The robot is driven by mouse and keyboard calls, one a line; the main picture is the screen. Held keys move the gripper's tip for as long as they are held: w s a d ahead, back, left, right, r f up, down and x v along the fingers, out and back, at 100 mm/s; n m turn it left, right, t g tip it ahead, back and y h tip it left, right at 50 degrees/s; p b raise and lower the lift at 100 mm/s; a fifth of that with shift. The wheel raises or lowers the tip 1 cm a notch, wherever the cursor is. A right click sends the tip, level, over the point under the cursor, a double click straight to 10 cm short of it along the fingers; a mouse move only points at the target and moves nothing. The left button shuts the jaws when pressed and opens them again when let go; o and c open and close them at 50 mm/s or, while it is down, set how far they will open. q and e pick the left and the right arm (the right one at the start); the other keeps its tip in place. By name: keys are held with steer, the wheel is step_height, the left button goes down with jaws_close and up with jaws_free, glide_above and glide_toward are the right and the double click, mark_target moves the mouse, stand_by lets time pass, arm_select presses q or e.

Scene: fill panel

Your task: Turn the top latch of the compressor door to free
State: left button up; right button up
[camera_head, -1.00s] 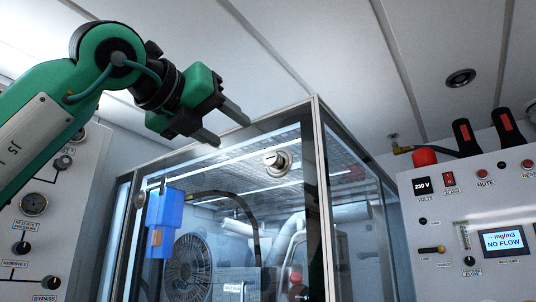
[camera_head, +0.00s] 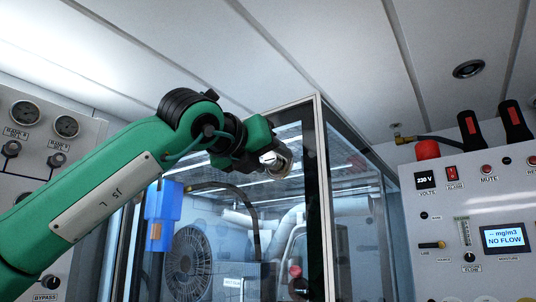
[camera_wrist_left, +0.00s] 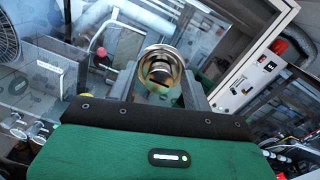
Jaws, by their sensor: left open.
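The top latch (camera_head: 276,161) is a round silver knob on the upper part of the glass compressor door (camera_head: 235,195), near the door's right frame post. In the left wrist view the latch (camera_wrist_left: 160,72) is a metal ring with a dark centre, straight ahead of the gripper. My left gripper (camera_head: 264,157) is at the latch in the head view, its fingers mostly hidden behind its own green body. In the left wrist view my left gripper (camera_wrist_left: 158,84) is open, with a finger on each side of the latch. I cannot tell whether they touch it. My right gripper is not in view.
A blue box (camera_head: 163,202) hangs at the door's left side. A fan (camera_head: 187,255) and pipes show behind the glass. A control panel (camera_head: 478,215) with a red beacon stands at the right, and a gauge panel (camera_head: 40,125) at the left.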

arm_select(q)
steer(key=c, duration=1)
steer(key=shift+o, duration=0.2)
